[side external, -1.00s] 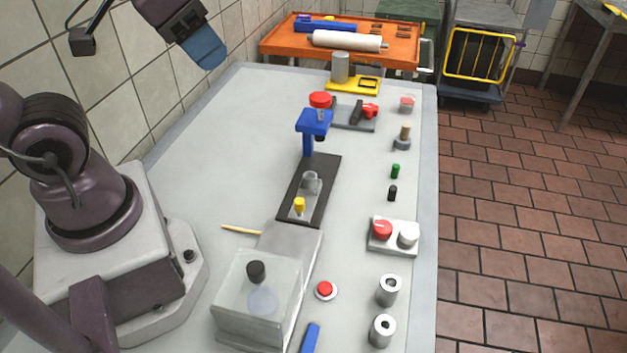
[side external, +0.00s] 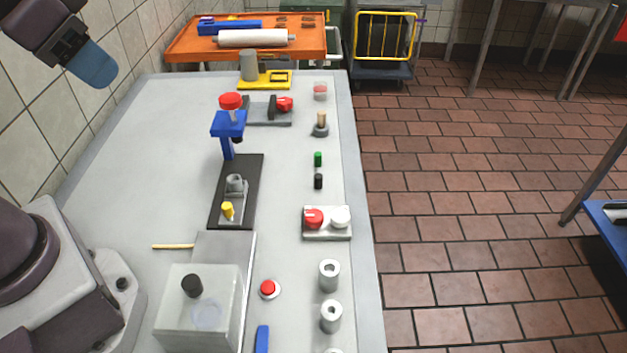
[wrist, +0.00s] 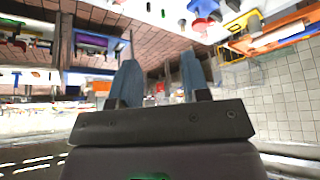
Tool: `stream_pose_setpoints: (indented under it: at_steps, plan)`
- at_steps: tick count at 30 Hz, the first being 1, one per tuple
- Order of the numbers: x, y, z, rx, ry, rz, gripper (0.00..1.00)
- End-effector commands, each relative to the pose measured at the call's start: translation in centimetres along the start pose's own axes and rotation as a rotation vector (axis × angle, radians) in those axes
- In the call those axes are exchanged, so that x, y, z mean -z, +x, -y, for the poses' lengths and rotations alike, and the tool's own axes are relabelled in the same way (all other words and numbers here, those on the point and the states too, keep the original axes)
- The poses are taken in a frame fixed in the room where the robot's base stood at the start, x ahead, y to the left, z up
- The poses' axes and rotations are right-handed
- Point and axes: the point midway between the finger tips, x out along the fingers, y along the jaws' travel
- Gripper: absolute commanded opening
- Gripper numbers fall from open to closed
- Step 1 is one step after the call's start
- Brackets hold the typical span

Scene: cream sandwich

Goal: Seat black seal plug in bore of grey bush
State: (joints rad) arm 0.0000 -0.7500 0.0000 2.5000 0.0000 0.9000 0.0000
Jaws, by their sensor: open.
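A small black plug (side external: 318,181) stands upright on the right side of the table, in front of a green one (side external: 318,159). A grey bush (side external: 234,183) sits in a holder on the dark plate, under the blue press. More grey hollow cylinders (side external: 329,275) stand at the front right, one nearer (side external: 331,317) and one cut by the frame edge. I cannot tell which is the task's bush. My gripper (side external: 93,66) is high at the upper left, far from plug and bushes. The wrist view shows its blue fingers (wrist: 160,80) apart, with nothing between them.
A blue press (side external: 228,125) with a red top stands behind the dark plate (side external: 215,213). A red button (side external: 267,289) and a block with red and white knobs (side external: 327,236) stand nearby. The table's left half is mostly clear.

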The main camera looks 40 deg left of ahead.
Motion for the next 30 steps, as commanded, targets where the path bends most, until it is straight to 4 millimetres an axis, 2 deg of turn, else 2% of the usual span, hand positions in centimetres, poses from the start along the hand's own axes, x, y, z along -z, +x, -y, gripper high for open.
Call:
stream_pose_setpoints:
  at_steps: [14,16,23,26,30]
  plan:
    - [0.0,0.0,0.0,0.000,0.000,0.000,0.43]
    - [0.0,0.0,0.0,0.000,0.000,0.000,0.48]
    - [0.0,0.0,0.0,0.000,0.001,0.001,0.48]
    - [-0.1,0.7,-0.1,-0.001,0.003,0.034,0.48]
    - [0.3,2.9,-0.3,-0.002,0.017,0.146,0.48]
